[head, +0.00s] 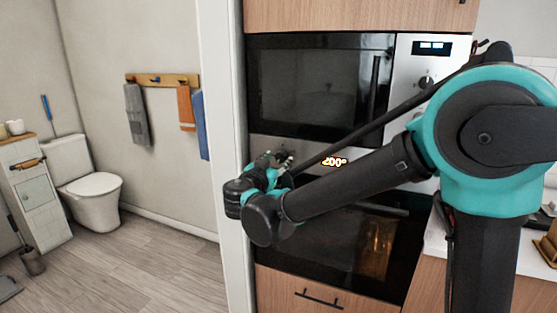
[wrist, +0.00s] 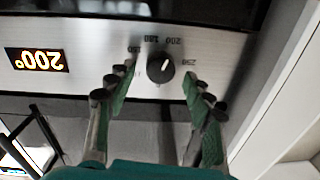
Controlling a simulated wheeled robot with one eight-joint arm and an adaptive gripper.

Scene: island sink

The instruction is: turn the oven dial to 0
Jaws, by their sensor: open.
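The oven dial (wrist: 160,68) is a round black knob with a white pointer line, on a steel panel in the wrist view. Numbers around it, seen upside down, include 150, 200 and 250. The oven display (wrist: 37,60) glows 200° upside down there; it also reads 200° in the head view (head: 334,161). My gripper (wrist: 160,76) is open, with one green-and-black finger on each side of the dial. A gap shows between each finger and the knob in the picture; depth to the panel is hard to tell. In the head view my gripper (head: 275,163) is at the panel's left part.
The oven door (head: 340,245) is below the panel, with a lit interior. A microwave (head: 318,85) is above it, with its own knob (head: 426,82). A white wall edge (head: 225,150) stands close to the left of my gripper. Open floor (head: 140,255) lies farther left.

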